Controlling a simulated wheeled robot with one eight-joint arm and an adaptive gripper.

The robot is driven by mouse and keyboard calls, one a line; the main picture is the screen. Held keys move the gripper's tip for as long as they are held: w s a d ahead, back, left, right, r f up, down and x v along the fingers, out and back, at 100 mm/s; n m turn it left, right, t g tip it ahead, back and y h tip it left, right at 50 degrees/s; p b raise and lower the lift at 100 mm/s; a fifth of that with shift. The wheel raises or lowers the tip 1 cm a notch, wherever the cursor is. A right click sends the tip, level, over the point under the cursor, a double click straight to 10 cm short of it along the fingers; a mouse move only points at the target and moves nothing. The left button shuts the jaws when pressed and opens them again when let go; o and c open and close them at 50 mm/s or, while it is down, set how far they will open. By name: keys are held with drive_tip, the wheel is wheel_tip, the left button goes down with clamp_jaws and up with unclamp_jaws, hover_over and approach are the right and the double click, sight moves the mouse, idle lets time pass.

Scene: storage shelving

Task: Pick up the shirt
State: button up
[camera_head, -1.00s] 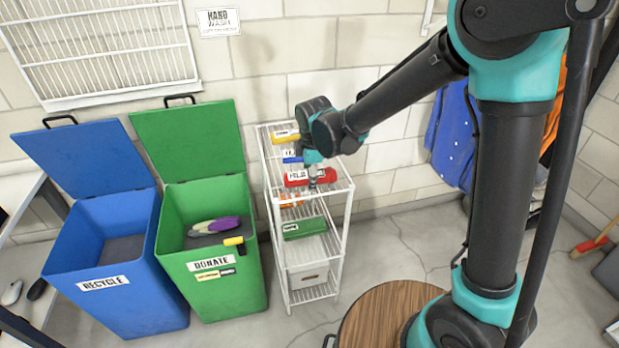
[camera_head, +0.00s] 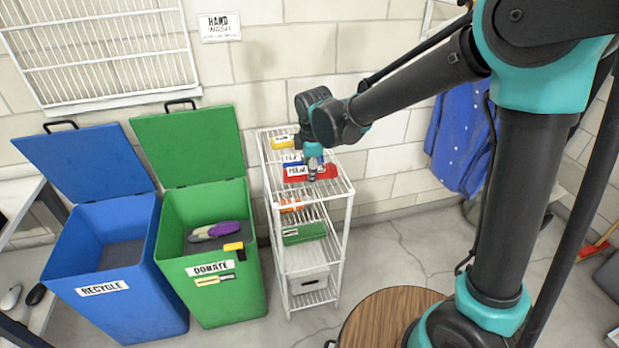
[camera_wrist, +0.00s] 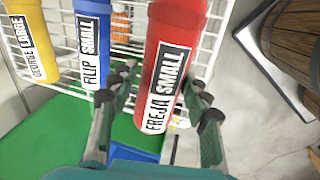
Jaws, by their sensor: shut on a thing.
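Rolled shirts with name labels sit on the top of a white wire shelf (camera_head: 348,190). The red roll (camera_wrist: 172,50) reads "FREJA SMALL"; it also shows in the head view (camera_head: 328,173). My gripper (camera_wrist: 165,97) is shut on this red roll, one finger on each side near its labelled end. In the head view my gripper (camera_head: 313,165) points down at the red roll. The blue roll "FILIP SMALL" (camera_wrist: 92,25) and the yellow roll "GEORGE LARGE" (camera_wrist: 37,60) lie to the left in the wrist view. Whether the red roll still touches the shelf cannot be told.
An open blue recycle bin (camera_head: 150,300) and an open green donate bin (camera_head: 225,295) stand left of the shelf. A blue garment (camera_head: 460,140) hangs on the wall at right. A round wooden top (camera_head: 390,310) is in front. Lower shelves hold a green item (camera_head: 304,232).

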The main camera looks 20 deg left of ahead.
wheel_tip(320, 180, up, 16)
idle(0.3)
drive_tip(key=shift+r, duration=0.1)
